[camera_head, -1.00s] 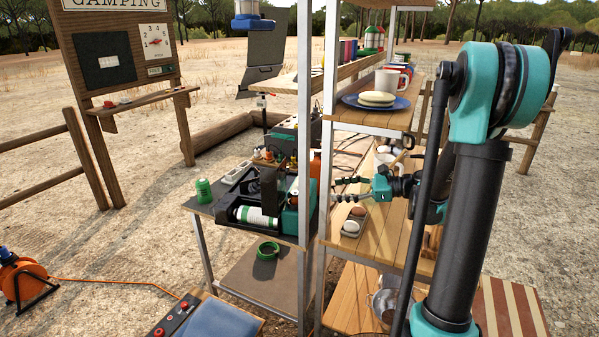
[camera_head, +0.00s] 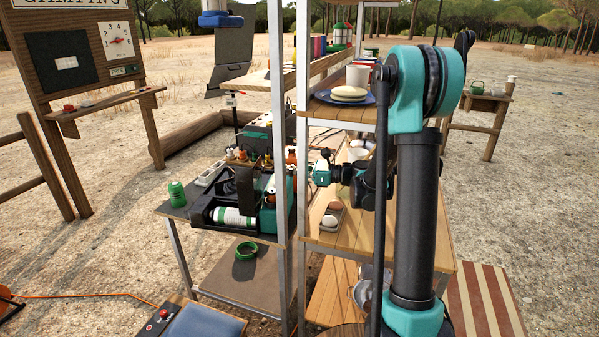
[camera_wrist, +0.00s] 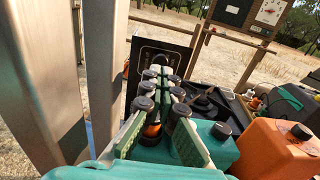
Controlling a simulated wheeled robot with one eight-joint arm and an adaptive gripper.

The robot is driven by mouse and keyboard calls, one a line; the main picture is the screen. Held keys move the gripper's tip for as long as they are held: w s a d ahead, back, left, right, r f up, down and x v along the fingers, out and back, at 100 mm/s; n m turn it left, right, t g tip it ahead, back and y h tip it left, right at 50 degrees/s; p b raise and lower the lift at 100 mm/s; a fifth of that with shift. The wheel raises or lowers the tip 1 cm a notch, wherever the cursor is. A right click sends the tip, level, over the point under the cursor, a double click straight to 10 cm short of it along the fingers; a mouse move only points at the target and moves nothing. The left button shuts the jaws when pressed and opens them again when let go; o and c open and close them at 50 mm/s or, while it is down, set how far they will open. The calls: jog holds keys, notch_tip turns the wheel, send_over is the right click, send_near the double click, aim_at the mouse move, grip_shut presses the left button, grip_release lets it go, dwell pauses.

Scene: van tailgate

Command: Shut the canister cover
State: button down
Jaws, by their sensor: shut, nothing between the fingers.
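A camp stove (camera_head: 273,205) with a teal body sits on the lower shelf. A white-and-green gas canister (camera_head: 233,217) lies in its black bay at the front. A dark plate that looks like the canister cover (camera_head: 245,186) stands raised beside the canister. In the wrist view an upright dark panel with lettering (camera_wrist: 150,62), probably this cover, is just beyond the fingertips; I cannot tell if they touch. My gripper (camera_wrist: 162,78) is shut and empty. In the head view its wrist shows right of the metal post, which hides the fingertips. The teal stove body also shows in the wrist view (camera_wrist: 205,145).
Metal posts (camera_wrist: 102,70) stand close left of my gripper. An orange container (camera_wrist: 275,150) is close on the right. A green-lidded jar (camera_head: 177,193) stands on the shelf's left corner. A plate (camera_head: 345,98) with pale discs is on the upper shelf.

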aim_at(264, 167)
jog(key=shift+w+a, duration=0.2)
jog(key=shift+a, duration=0.7)
jog(key=shift+w+a, duration=0.15)
jog(key=shift+a, duration=0.7)
jog(key=shift+w+a+r, duration=0.1)
jog(key=shift+a+r, duration=0.05)
jog(key=shift+a, duration=0.45)
jog(key=shift+w+a+r, duration=0.1)
jog(key=shift+a+r, duration=0.05)
jog(key=shift+a, duration=0.45)
jog(key=shift+d, duration=0.1)
